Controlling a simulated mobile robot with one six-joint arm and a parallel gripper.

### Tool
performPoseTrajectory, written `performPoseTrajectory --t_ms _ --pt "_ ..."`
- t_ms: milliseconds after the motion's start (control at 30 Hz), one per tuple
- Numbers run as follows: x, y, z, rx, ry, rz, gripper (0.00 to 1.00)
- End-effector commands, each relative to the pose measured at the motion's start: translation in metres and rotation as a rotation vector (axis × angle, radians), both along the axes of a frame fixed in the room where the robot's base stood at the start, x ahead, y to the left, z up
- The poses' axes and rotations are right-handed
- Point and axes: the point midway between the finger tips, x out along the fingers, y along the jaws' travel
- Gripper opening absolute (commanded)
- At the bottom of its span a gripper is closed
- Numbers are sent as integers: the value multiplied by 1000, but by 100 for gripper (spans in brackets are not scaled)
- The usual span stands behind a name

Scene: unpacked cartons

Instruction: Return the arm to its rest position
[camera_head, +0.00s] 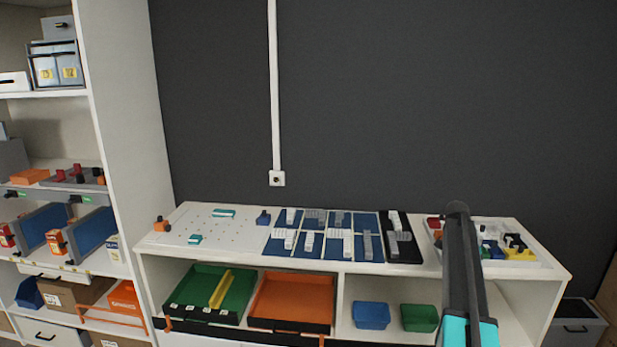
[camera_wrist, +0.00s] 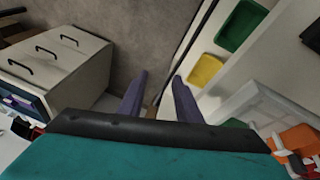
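My gripper (camera_wrist: 160,92) shows in the wrist view as two dark purple fingers standing apart, with nothing between them. Grey floor and the edge of a white unit lie beyond the fingertips. In the head view my arm (camera_head: 462,270), dark with teal parts at its lower end, rises at the right in front of the white bench (camera_head: 350,268). It hides part of the bench top and of the white tray there. I cannot make out the gripper fingers in the head view.
Blue mats (camera_head: 281,246) with grey and white pieces lie on the bench. A white tray (camera_head: 532,263) of coloured parts stands at right. Green (camera_head: 238,297) and orange (camera_head: 268,312) trays sit below. Tall shelves (camera_head: 125,120) stand left. The wrist view shows a white drawer cabinet (camera_wrist: 85,68).

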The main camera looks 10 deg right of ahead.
Motion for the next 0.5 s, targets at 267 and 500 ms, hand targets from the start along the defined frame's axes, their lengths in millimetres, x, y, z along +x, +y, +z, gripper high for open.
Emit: performPoseTrajectory --t_ms 267,500 --pt "3 97 -104 76 91 106 31" --pt "-14 176 -183 140 169 211 31"
